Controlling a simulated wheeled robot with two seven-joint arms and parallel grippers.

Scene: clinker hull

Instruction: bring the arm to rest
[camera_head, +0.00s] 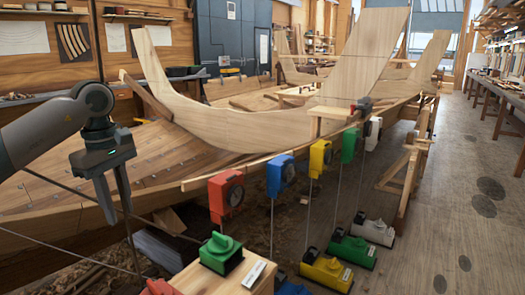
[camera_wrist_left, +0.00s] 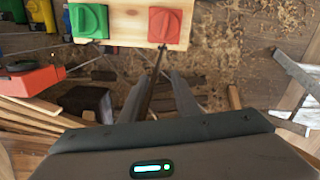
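My left gripper (camera_head: 119,215) hangs from the arm at the left in the head view, fingers pointing down, in front of the wooden hull (camera_head: 160,160). Beyond the fingertips is a wooden block with a green knob (camera_wrist_left: 88,20) and a red knob (camera_wrist_left: 165,25). The green knob (camera_head: 221,254) also shows in the head view, right of and below the gripper. My right gripper is not in view.
Red (camera_head: 226,196), blue (camera_head: 281,173), yellow (camera_head: 320,157) and other coloured boxes line a wooden rail, with thin lines hanging below. Coloured weights, one yellow (camera_head: 326,270), stand on the floor. A trestle (camera_head: 406,175) stands at the right; the floor beyond (camera_head: 465,220) is clear.

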